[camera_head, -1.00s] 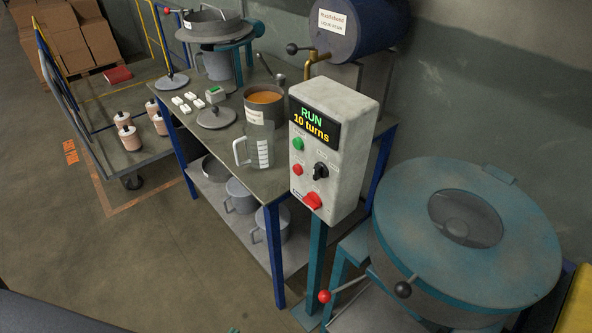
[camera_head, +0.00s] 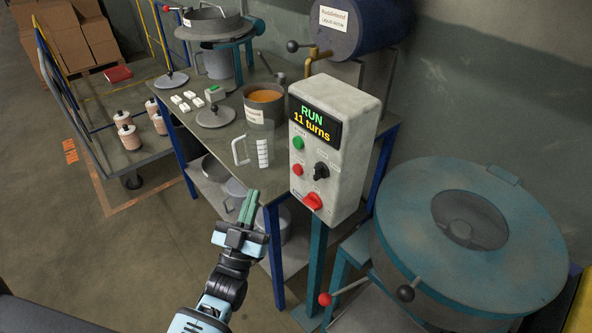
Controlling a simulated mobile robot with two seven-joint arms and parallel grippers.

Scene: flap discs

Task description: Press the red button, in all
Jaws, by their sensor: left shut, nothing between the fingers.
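The grey control box (camera_head: 338,135) stands on a teal post, its display (camera_head: 313,120) reading "RUN 11 turns". On its front are a green button (camera_head: 298,143), a small round red button (camera_head: 297,169) below it, a black selector knob (camera_head: 321,170) and a larger red knob (camera_head: 312,201) at the bottom. My left gripper (camera_head: 251,197) is shut and empty, its green fingers pointing up. In the picture it is left of and below the red button, apart from the box. My right gripper is not in view.
A workbench (camera_head: 215,155) with a clear measuring jug (camera_head: 252,152) and an orange-filled pot (camera_head: 264,104) is behind my left gripper. A teal lidded drum (camera_head: 400,235) with lever handles stands right of the box. A cart (camera_head: 130,150) holds several bottles at the left.

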